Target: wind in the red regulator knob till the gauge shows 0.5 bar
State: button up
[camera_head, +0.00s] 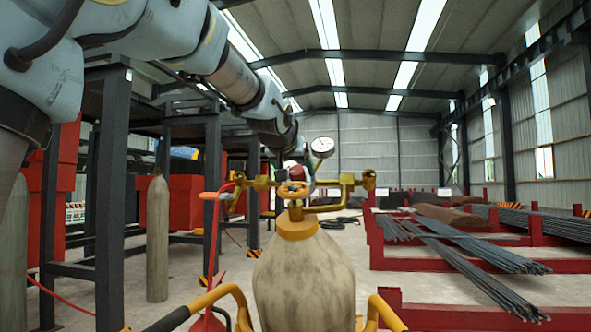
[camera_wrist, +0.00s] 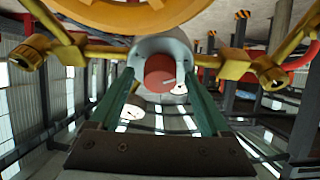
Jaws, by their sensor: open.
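The red regulator knob (camera_wrist: 160,70) faces the wrist camera, at the front of a grey round regulator body (camera_wrist: 178,46). My gripper (camera_wrist: 161,82) is open, with one green finger on each side of the knob; I cannot tell whether either finger touches it. In the head view, the knob (camera_head: 296,173) is a small red patch behind the brass fittings, partly hidden by my wrist. The white gauge (camera_head: 322,147) stands above the fittings to the right; its needle is too small to read. Pale round shapes between the fingers in the wrist view are unclear.
The pale gas cylinder (camera_head: 305,282) stands in front, with an orange handwheel (camera_head: 294,190) on top. Brass pipes (camera_head: 345,181) extend to both sides of the regulator. Yellow trolley handles (camera_head: 219,297) flank the cylinder. Rebar bundles (camera_head: 470,258) lie on red racks at right.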

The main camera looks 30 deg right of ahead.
grip_shut()
dwell(0.5)
